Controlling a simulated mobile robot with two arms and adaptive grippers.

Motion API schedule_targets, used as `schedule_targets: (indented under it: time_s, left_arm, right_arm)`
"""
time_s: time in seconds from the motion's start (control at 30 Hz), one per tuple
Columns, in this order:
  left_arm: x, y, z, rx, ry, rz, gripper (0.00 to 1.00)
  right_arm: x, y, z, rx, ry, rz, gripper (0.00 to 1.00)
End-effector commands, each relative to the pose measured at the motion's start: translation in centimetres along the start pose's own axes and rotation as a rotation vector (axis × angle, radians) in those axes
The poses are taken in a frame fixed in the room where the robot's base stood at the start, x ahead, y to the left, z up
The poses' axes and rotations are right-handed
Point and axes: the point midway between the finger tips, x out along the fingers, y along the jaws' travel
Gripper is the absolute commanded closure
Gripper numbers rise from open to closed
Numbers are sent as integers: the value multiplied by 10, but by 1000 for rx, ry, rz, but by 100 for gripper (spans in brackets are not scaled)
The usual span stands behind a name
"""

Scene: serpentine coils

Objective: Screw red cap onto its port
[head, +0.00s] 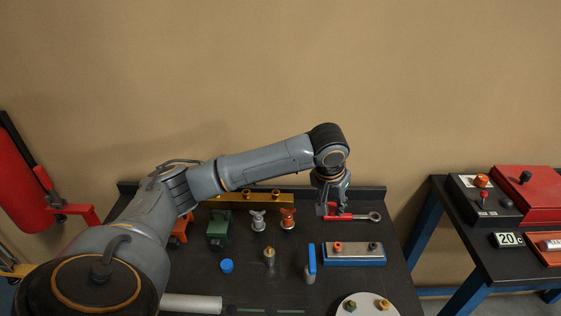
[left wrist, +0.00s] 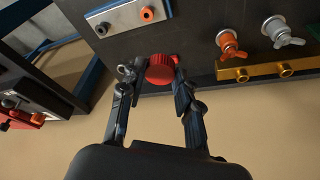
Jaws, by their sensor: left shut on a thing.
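The red cap (left wrist: 161,69) shows as a round red disc between the fingertips of my left gripper (left wrist: 154,76) in the left wrist view. The gripper is shut on it. In the head view my left gripper (head: 330,211) is near the back right of the dark table. A red-handled ring wrench (head: 374,216) lies there, its handle partly hidden by the gripper. A blue-and-grey block (head: 352,260) in front carries an orange-red fitting (head: 337,246) and a dark fitting (head: 373,246). I cannot tell which fitting is the cap's port. My right gripper is out of view.
A green box (head: 219,229), a blue cap (head: 226,266), a brass fitting (head: 269,256) and a blue-topped item (head: 311,260) stand left of the block. A round white plate (head: 365,304) is in front.

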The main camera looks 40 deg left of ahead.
Motion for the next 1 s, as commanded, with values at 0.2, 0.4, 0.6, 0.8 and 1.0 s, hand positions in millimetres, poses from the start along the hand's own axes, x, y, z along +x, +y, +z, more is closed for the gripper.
schedule_targets:
  time_s: [0.2, 0.4, 0.6, 0.8, 1.0]
  left_arm:
    - [23, -87, -42, -75, -5, -24, 100]
    - [42, -165, -55, -125, -4, -39, 100]
    - [51, -215, -55, -153, -1, -47, 100]
    - [57, -230, -53, -159, 0, -48, 100]
    - [69, -229, -49, -158, 0, -48, 100]
  right_arm:
    - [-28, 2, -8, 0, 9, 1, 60]
    - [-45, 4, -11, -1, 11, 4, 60]
    - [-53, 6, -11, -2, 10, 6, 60]
    - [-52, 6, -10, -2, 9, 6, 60]
    - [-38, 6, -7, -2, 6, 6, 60]
